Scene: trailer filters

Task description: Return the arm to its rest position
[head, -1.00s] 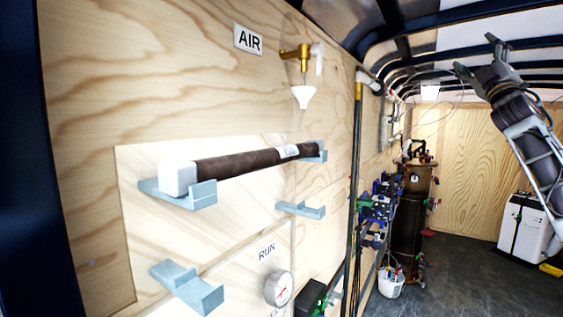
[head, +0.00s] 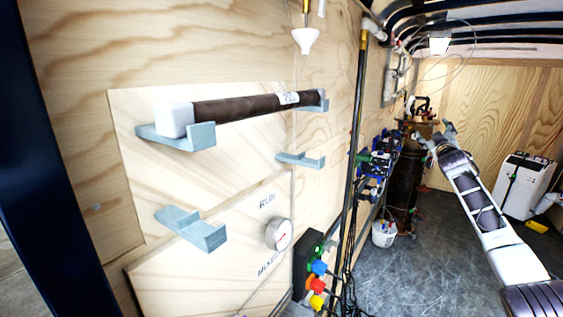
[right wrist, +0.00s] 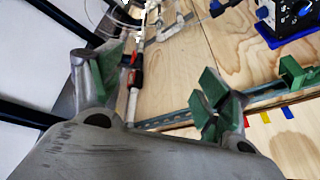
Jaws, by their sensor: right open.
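My right arm comes in from the lower right of the head view, stretched forward into the trailer. Its gripper (head: 437,134) is at the far end, small in the picture and in front of the dark equipment along the wall. In the right wrist view the gripper's two green-padded fingers (right wrist: 166,86) stand wide apart with nothing between them. My left gripper is not in view. A dark brown filter tube (head: 245,107) with white ends rests on the upper pair of grey brackets (head: 183,139) on the plywood wall.
The lower grey brackets (head: 190,229) are empty. A gauge (head: 278,234) and a box with coloured knobs (head: 318,268) are below. A white bucket (head: 384,234) stands by the wall, a white machine (head: 522,186) at the far right. The floor (head: 430,270) between is mostly clear.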

